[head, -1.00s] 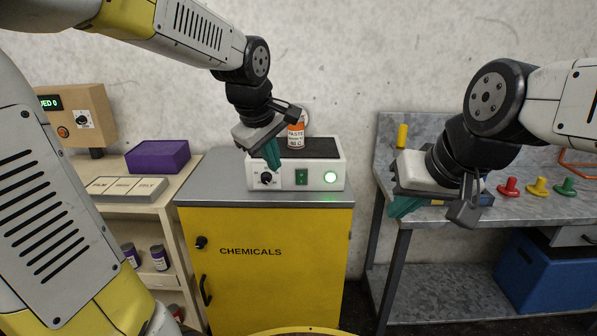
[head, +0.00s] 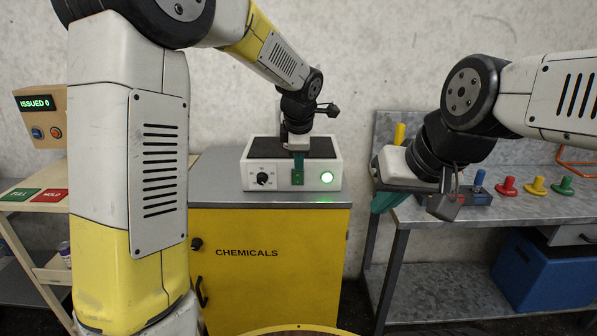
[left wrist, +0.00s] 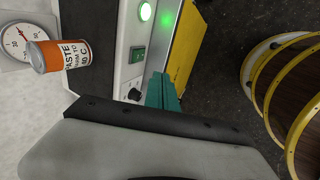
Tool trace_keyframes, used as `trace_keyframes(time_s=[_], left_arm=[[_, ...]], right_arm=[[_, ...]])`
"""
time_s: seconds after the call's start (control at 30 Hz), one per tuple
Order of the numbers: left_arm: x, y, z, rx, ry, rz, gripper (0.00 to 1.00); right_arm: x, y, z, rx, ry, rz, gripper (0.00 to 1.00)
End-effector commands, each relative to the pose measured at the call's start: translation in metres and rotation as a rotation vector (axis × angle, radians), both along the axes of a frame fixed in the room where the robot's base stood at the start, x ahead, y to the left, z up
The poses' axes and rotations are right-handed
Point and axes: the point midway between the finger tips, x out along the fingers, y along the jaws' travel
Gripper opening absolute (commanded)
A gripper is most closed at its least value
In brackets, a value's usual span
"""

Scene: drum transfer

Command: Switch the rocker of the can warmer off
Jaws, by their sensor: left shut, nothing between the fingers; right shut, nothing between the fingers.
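The can warmer (head: 222,174) is a white box with a black top on the yellow cabinet. Its front has a dial knob (head: 263,178), a green rocker (head: 297,179) in the middle and a lit green lamp (head: 327,177). My left gripper (head: 298,164) is shut and empty, its teal fingers pointing down right at the rocker; contact cannot be told. In the left wrist view the rocker (left wrist: 137,53) shows beyond the fingers (left wrist: 162,92). The orange-and-white paste can (left wrist: 62,55) shows there too; my left arm hides it in the head view. My right gripper (head: 385,200) is shut and empty.
The yellow chemicals cabinet (head: 270,275) stands under the warmer. A grey metal bench (head: 450,230) with red, yellow and green knobs is at right. A round dial gauge (left wrist: 20,40) sits behind the can. A yellow-rimmed drum (left wrist: 262,75) is near.

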Motion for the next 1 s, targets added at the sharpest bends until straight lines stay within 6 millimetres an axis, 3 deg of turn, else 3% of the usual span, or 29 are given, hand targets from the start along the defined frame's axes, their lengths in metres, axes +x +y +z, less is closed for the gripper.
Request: trace_keyframes(time_s=[0.23,0.6,0.8,1.0], left_arm=[[0.009,0.0,-0.023,0.001,0.004,0.0,0.0],[0.042,0.001,-0.094,0.002,0.005,0.0,0.0],[0.072,0.001,-0.087,0.0,0.0,0.001,0.0],[0.082,0.0,-0.085,0.0,0.0,-0.001,0.0]], right_arm=[[0.0,0.0,0.0,0.0,0.0,0.0,0.0],[0.0,0.0,0.0,0.0,0.0,0.0,0.0],[0.0,0.0,0.0,0.0,0.0,0.0,0.0],[0.0,0.0,0.0,0.0,0.0,0.0,0.0]])
